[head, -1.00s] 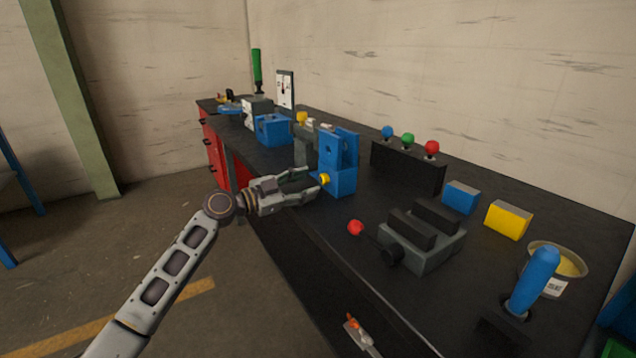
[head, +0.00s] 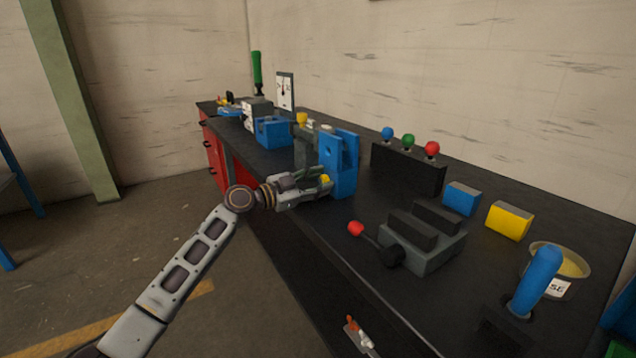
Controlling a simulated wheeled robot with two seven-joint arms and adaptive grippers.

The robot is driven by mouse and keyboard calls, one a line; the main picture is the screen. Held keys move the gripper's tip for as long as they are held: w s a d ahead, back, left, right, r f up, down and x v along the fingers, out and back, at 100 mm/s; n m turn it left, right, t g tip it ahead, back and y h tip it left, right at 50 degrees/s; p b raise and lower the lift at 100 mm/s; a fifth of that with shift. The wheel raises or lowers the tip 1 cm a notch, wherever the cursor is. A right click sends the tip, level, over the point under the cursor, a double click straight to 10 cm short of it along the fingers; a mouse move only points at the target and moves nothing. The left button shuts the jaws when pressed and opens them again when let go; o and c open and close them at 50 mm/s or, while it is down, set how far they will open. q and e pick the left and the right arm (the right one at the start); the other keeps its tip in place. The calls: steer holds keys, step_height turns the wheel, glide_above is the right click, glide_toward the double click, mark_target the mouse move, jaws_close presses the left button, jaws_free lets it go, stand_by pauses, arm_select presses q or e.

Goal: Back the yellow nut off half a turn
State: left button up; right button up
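The yellow nut (head: 325,179) sits low on the near left side of the upright blue bracket (head: 343,165) on the bench. My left gripper (head: 328,181) is at the nut, coming from the left, with its fingers on either side of it. Part of the nut shows between the fingertips. I cannot tell whether the fingers press on it or stand just clear. My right gripper is not in view.
The dark bench (head: 300,216) has a clear strip along its front. A grey block (head: 425,250) with a red-knobbed lever (head: 356,228) stands nearer on the right. A blue box (head: 272,131) is behind the bracket. Yellow (head: 509,221) and blue (head: 461,198) blocks lie farther right.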

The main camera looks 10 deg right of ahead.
arm_select(q)
steer(key=c, duration=0.7)
steer(key=shift+n, duration=0.7)
steer(key=o, duration=1)
steer(key=shift+o, duration=0.2)
steer(key=shift+a, duration=0.15)
steer(key=v, duration=1.1)
steer(key=shift+s+a, duration=0.15)
steer(key=shift+a, duration=0.2)
